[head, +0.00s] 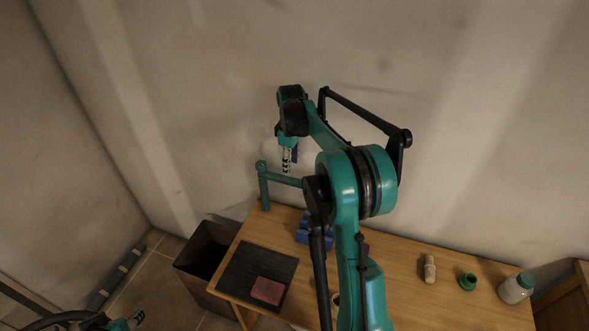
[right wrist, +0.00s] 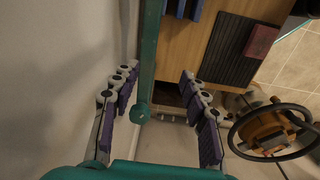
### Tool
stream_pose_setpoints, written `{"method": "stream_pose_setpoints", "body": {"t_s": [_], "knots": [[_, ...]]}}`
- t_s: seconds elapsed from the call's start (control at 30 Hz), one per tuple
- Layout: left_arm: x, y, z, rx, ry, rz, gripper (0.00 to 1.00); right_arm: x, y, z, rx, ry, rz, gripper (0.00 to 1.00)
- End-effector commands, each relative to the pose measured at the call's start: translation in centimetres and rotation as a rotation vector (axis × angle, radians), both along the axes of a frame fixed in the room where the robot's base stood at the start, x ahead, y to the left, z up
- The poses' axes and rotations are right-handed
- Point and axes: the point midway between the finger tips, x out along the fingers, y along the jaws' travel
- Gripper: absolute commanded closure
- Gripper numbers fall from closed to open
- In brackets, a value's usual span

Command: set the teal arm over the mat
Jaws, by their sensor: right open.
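The teal arm (head: 284,180) is a thin bar with an upright, knob-topped post at its left end, behind the mat near the wall. Its other end is hidden behind my right arm. The black ribbed mat (head: 235,272) lies at the table's left end with a red block (head: 269,290) on it. My right gripper (head: 287,163) points down over the bar, open. In the right wrist view the teal arm (right wrist: 147,60) runs between its spread fingers (right wrist: 158,72), and the mat (right wrist: 225,50) is to the right. My left gripper (head: 135,319) is low at the left, its jaws unclear.
Blue blocks (head: 302,233) stand behind the mat, partly hidden by my right arm. A cork-like piece (head: 430,268), a green ring-shaped piece (head: 467,282) and a white jar (head: 513,290) stand on the table's right. A dark bin (head: 203,250) stands left of the table.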

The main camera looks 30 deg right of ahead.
Motion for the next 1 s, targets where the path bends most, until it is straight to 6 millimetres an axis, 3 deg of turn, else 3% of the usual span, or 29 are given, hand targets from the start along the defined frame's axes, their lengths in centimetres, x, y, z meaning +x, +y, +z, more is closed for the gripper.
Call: {"method": "stream_pose_setpoints", "body": {"t_s": [0.2,0.7,1.0], "knots": [[0.0,0.0,1.2,0.000,0.000,0.000,0.60,1.4,-2.2,-1.6,0.014,0.047,0.056,0.55],[0.0,0.0,-0.6,0.000,0.000,0.000,0.60,1.5,-2.3,-8.7,0.014,0.050,0.061,0.55],[0.0,0.0,-0.6,0.000,0.000,0.000,0.60,1.5,-2.3,-9.5,0.014,0.049,0.061,0.55]]}}
